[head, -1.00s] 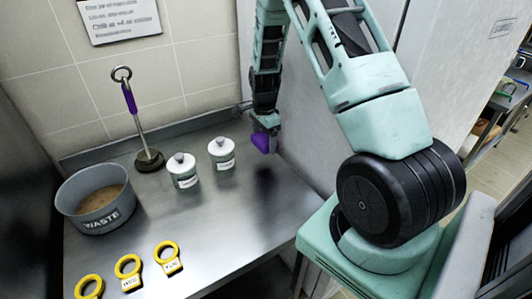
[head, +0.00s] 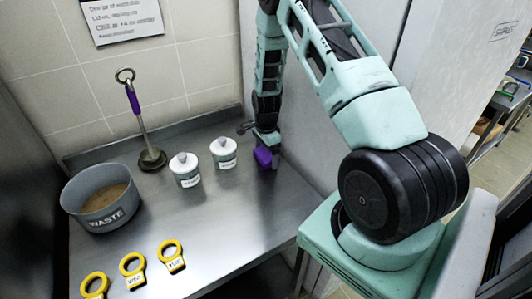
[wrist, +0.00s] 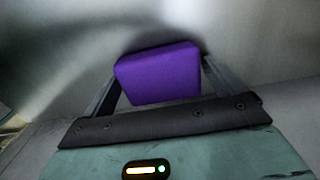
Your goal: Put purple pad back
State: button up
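The purple pad (head: 263,157) is a small block at the right end of the steel counter, close to the light wall panel. My gripper (head: 268,147) points down over it. In the wrist view the purple pad (wrist: 157,73) sits between the two fingers of my gripper (wrist: 160,80), with a finger against its left and right sides. My gripper looks shut on it. The pad is at or just above the counter top; I cannot tell whether it touches.
Two white lidded jars (head: 185,169) (head: 224,153) stand left of the pad. A purple-handled masher (head: 134,105) stands behind them. A grey WASTE pot (head: 101,206) is at the left. Several yellow ring tags (head: 132,270) lie in front. The counter's front right is clear.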

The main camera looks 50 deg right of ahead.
aim_at(266, 153)
jog(key=shift+r, duration=0.1)
notch_tip(266, 153, up, 12)
jog(key=b, duration=0.3)
jog(key=a+r+n, duration=0.2)
jog(key=a+n, duration=0.1)
jog(key=a, duration=0.4)
jog(key=a+r+n, duration=0.3)
jog(key=a, duration=0.4)
jog(key=s+a+r+n+y, duration=0.1)
jog(key=s+a+r+n, duration=0.1)
jog(key=s+a+n, duration=0.3)
jog(key=s+a+r+n, duration=0.1)
jog(key=a+r+n, duration=0.15)
jog(key=a, duration=0.55)
jog(key=s+a+r+n, duration=0.1)
jog(key=s+a+n, duration=0.4)
jog(key=s, duration=0.5)
jog(key=s+a+r+n, duration=0.1)
jog(key=s+a+n, duration=0.4)
jog(key=s+n, duration=0.5)
jog(key=shift+a, duration=0.3)
jog(key=shift+r, duration=0.1)
